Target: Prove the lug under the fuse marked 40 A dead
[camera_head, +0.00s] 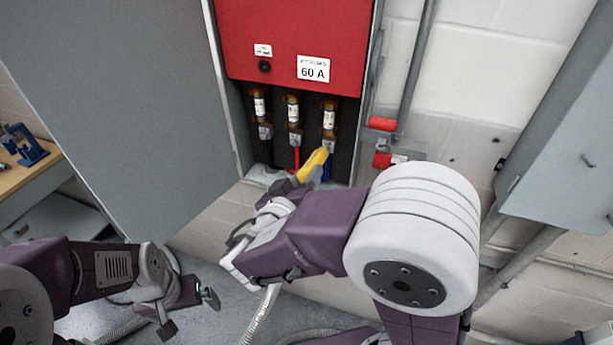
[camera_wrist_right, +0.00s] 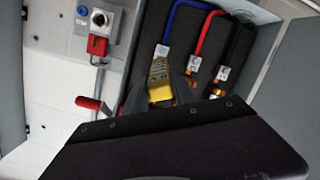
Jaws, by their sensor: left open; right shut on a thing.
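Three fuses stand in a row in the open box: a left fuse (camera_head: 259,104), a middle fuse (camera_head: 292,110) and a right fuse (camera_head: 329,117). Their ratings are too small to read. Below them are the left lug (camera_head: 265,131), middle lug (camera_head: 295,138) and right lug (camera_head: 328,146). My right gripper (camera_head: 302,177) is shut on a yellow tester (camera_head: 314,162), which also shows in the right wrist view (camera_wrist_right: 160,91). The tester's top is close below the right lug; I cannot tell whether it touches. My left gripper (camera_head: 189,313) is open and empty, low at the left.
A red cover marked 60 A (camera_head: 300,35) sits above the fuses. The grey door (camera_head: 110,100) stands open at the left. A red-handled switch (camera_wrist_right: 97,45) is beside the box. Blue (camera_wrist_right: 172,22), red (camera_wrist_right: 207,35) and black (camera_wrist_right: 238,45) cables run to the lugs.

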